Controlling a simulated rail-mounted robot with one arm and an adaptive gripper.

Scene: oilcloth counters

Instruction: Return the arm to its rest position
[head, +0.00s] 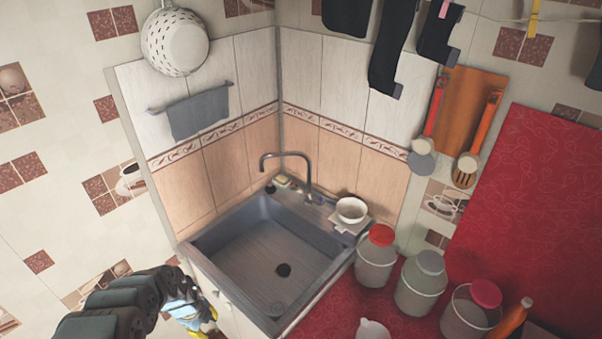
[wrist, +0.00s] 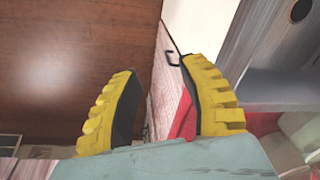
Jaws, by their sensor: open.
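My gripper (head: 211,326) is at the lower left of the head view, in front of the sink cabinet and below the sink's rim. Only part of it shows there, at the bottom edge. In the wrist view its two yellow ridged fingers (wrist: 160,110) stand well apart, with nothing between them. The gripper is open and empty. My dark arm reaches in from the bottom left of the head view.
A grey sink (head: 250,255) with a tap (head: 308,175) fills the corner. A white bowl (head: 351,210) sits on its right rim. Several jars, one with a red lid (head: 381,235), stand on the red counter (head: 335,305). Brown floor (wrist: 60,60) lies clear in the wrist view.

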